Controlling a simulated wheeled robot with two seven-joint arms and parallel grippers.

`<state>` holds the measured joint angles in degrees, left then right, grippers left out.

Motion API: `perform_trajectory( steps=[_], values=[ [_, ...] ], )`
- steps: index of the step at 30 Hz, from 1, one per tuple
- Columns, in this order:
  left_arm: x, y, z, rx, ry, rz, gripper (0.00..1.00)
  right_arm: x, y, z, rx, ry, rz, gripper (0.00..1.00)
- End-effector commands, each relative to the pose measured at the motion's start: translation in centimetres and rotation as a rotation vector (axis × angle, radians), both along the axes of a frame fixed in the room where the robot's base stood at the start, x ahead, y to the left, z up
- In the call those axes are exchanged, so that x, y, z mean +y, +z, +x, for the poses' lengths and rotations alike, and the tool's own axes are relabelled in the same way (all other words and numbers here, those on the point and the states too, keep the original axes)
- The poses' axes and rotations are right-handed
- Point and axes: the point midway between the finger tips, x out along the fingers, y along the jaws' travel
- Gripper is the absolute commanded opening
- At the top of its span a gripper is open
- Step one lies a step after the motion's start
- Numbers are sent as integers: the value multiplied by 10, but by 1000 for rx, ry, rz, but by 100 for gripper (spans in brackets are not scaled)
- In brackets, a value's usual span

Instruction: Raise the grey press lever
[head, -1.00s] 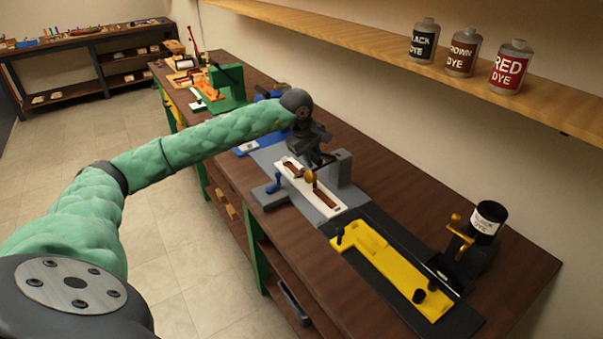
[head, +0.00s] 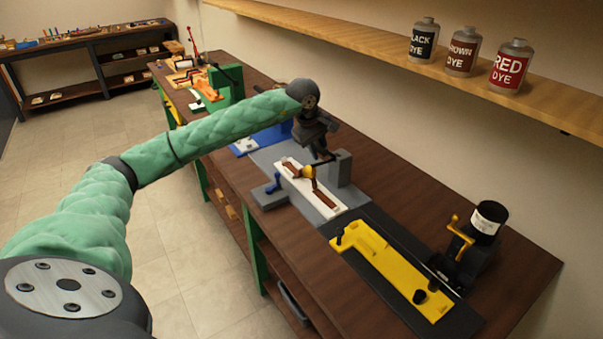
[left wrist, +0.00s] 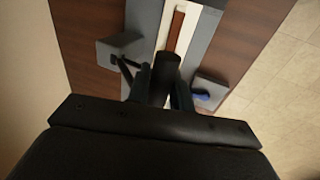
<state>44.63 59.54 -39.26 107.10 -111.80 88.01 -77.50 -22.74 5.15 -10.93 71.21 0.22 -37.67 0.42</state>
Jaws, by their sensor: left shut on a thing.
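The grey press stands on the bench, with its grey post (head: 341,169) on the right side. Its dark lever (head: 323,161) runs from the post towards my gripper, and a brass-coloured piece (head: 308,171) sits above the white plate. My left gripper (head: 319,151) is over the press, at the lever. In the left wrist view, the fingers of my left gripper (left wrist: 157,97) are shut around a dark cylindrical handle (left wrist: 163,72). The fingertips are partly hidden in both views. My right gripper is not in view.
A white plate (head: 325,205) with a brown strip lies under the press. A blue handle (head: 273,184) is at its front left. A yellow fixture (head: 385,264) and a black dye pot (head: 489,219) stand to the right. A shelf with dye bottles (head: 509,68) hangs above.

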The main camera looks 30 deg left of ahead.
Motion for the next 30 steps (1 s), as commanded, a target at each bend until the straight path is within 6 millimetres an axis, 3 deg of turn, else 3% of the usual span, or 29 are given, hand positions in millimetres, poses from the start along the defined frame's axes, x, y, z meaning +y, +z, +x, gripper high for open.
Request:
perform_trajectory(
  steps=[30],
  values=[
    [-6,28,19,-7,2,-1,11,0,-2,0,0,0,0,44]
  ],
)
